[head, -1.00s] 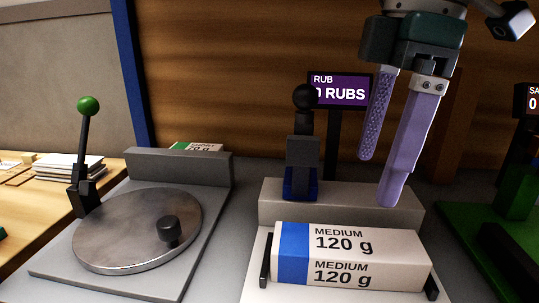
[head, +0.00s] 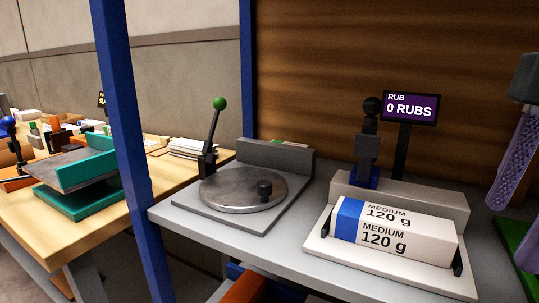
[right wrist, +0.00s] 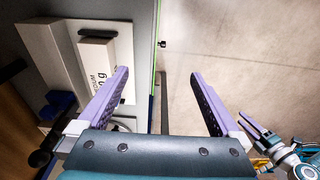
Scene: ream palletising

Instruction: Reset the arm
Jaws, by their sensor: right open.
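My right gripper (head: 508,238) is at the right edge of the head view, partly cut off, with two purple fingers. In the right wrist view its fingers (right wrist: 160,74) are wide apart with nothing between them. It is to the right of the white ream (head: 393,228) marked MEDIUM 120 g, apart from it. The ream (right wrist: 98,68) lies on the rub station's pale tray (head: 325,250), below a black-knobbed lever (head: 367,145). Grey and purple arm parts of mine show at the right wrist view's lower right; their jaw state is unclear.
A sign (head: 411,108) reads 0 RUBS. A round metal plate (head: 242,188) with a green-knobbed lever (head: 213,128) stands left of the ream. A blue post (head: 130,150) rises at the bench's left end. A wooden table (head: 60,220) holds other stations. Open floor (right wrist: 240,60) lies beside the bench.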

